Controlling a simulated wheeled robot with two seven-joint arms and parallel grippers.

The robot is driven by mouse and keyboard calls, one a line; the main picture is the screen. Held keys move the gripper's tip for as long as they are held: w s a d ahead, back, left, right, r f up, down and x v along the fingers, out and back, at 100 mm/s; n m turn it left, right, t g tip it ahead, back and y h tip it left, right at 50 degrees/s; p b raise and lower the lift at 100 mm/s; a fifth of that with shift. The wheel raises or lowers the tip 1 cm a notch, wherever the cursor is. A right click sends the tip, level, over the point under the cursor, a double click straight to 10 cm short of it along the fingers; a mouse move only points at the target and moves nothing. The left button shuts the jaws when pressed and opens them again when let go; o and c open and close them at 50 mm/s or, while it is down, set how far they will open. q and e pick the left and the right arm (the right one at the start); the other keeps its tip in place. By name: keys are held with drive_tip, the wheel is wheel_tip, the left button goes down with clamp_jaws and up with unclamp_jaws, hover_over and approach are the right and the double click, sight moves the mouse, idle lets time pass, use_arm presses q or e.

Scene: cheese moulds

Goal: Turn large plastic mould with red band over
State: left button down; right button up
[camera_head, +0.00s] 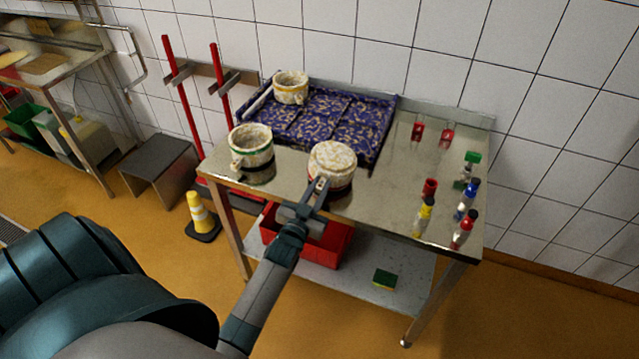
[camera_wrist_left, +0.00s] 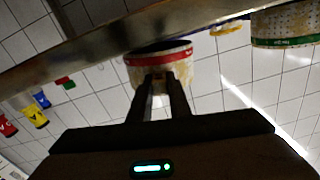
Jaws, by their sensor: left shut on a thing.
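The large plastic mould with red band (camera_head: 332,158) is at the front of the steel table, left of its middle. It is whitish and speckled, with its closed base facing up and the red band low, near the tabletop. It also shows in the left wrist view (camera_wrist_left: 160,65), where the picture is inverted and the band lies on the table side. My left gripper (camera_head: 321,184) is shut on the mould's near side; its fingers also show in the left wrist view (camera_wrist_left: 159,88). I cannot tell whether the mould touches the table. My right gripper is not in view.
A green-banded mould (camera_head: 251,147) stands open-side up to the left. Another mould (camera_head: 290,86) stands on the blue patterned tray (camera_head: 345,115) behind. Small bottles, including a yellow one (camera_head: 424,215), and red cups (camera_head: 446,137) are right. The tabletop between (camera_head: 385,205) is clear.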

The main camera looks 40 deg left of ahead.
use_arm(q)
drive_tip(key=shift+f+n, duration=0.4)
drive_tip(key=shift+n, duration=0.6)
drive_tip(key=c, duration=1.6)
unclamp_jaws()
drive_tip(key=shift+f, duration=0.1)
drive_tip(key=shift+o, duration=0.2)
drive_tip(key=shift+s, duration=0.1)
